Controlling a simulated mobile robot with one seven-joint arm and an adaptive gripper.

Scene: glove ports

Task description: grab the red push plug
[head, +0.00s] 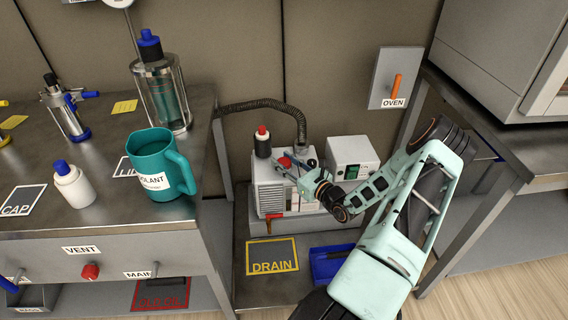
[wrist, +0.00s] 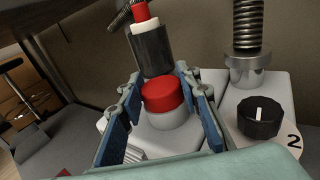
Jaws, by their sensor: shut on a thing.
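The red push plug (wrist: 164,95) is a short red cylinder on a pale round base on top of the white pump unit (wrist: 178,142). In the wrist view, my gripper (wrist: 166,98) has its blue-padded fingers on both sides of the plug, shut on it. In the head view the plug (head: 285,162) shows as a small red patch at the tip of my gripper (head: 293,170), partly hidden by the fingers. The plug sits upright at its base.
A black cylinder with a white and red top (wrist: 151,50) stands close behind the plug. A black knob (wrist: 260,116) and a ribbed hose (wrist: 247,25) are on the right. The workbench with a teal mug (head: 158,165) is on the left in the head view.

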